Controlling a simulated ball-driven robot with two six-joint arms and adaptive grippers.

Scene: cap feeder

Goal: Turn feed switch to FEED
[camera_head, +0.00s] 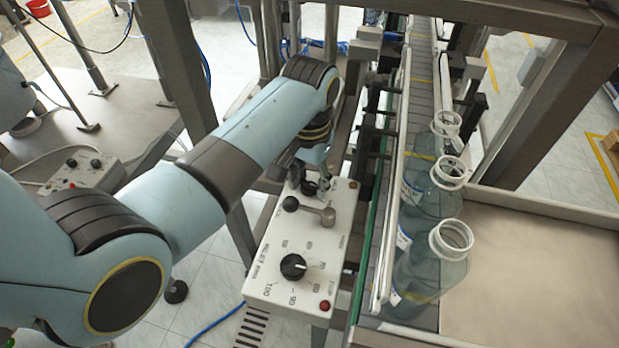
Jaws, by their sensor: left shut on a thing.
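A white control box (264,252) stands beside the conveyor, in the middle of the view. A lever (314,209) with a black ball knob (290,203) lies across its upper half. My left gripper (317,186) points down at the box's far end, just behind the lever. Its black fingers are shut on a small part there, which I take to be the feed switch. The fingers and wrist hide most of that part, so I cannot tell its position. The FEED lettering cannot be read. My right gripper is not in view.
A black dial (293,267) with a number scale and a red button (324,305) sit on the near half of the box. Clear bottles (431,256) stand along the conveyor (424,68) to the right, beside a tray (538,204). Another control box (107,175) is at the left.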

